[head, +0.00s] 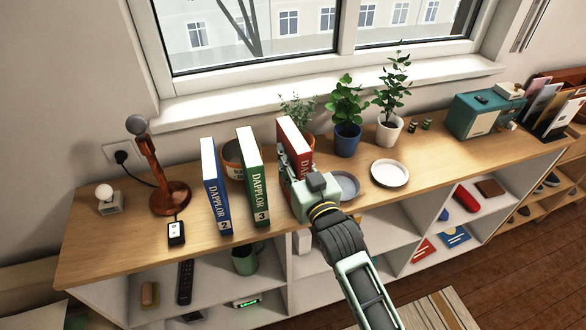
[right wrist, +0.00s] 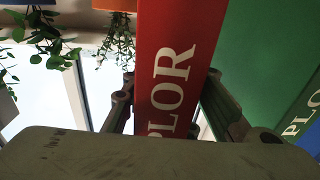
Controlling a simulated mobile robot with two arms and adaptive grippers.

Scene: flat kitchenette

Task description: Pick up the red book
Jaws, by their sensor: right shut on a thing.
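The red book (head: 293,139) stands upright on the shelf top in the head view, to the right of the green book (head: 252,175) and the blue book (head: 215,187). My right gripper (head: 294,172) is at its spine, shut on it, and hides the book's lower part. In the right wrist view the red book (right wrist: 176,60) fills the middle between the two fingers (right wrist: 165,105), with white letters on its spine. The green book (right wrist: 255,60) is close beside it. I cannot tell whether the red book touches the shelf top. My left gripper is not in view.
Behind the books is a round pot (head: 233,158). To the right are a grey dish (head: 345,184), a white plate (head: 390,172), a blue plant pot (head: 347,139) and a white plant pot (head: 389,131). A wooden lamp (head: 165,185) stands at left. A window is behind.

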